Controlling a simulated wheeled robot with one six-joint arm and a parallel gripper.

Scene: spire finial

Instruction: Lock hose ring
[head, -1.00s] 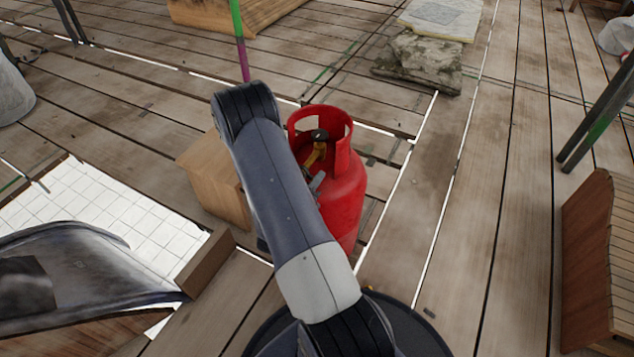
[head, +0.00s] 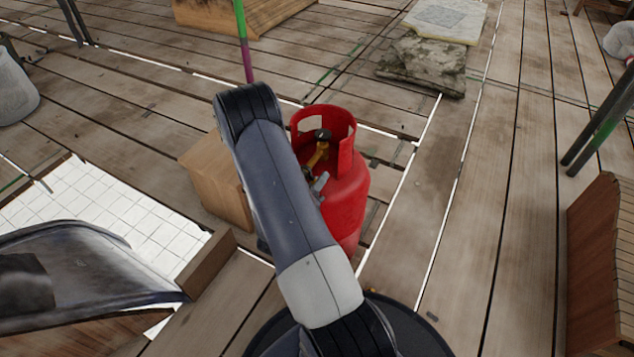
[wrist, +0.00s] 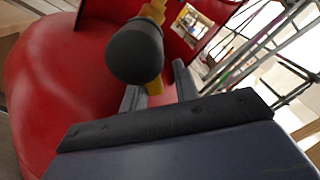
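A red gas cylinder (head: 345,196) stands upright on the plank floor, partly behind my arm in the head view. Its open collar surrounds a brass valve (head: 318,152) with a dark round knob (head: 322,134). In the wrist view the black knob (wrist: 135,52) stands close in front of the camera, with yellow brass (wrist: 154,86) behind it. My gripper (wrist: 157,88) reaches in at the valve; its two grey fingers show on either side of the brass and appear apart. In the head view a grey fingertip (head: 320,182) shows beside the cylinder. Whether the fingers touch the brass is unclear, and no separate hose ring can be made out.
A wooden box (head: 215,182) stands left of the cylinder. White tiles (head: 95,215) and a grey curved object (head: 80,265) lie further left. Stone slabs (head: 425,62) lie behind; a wooden structure (head: 600,260) stands at right. Floor right of the cylinder is clear.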

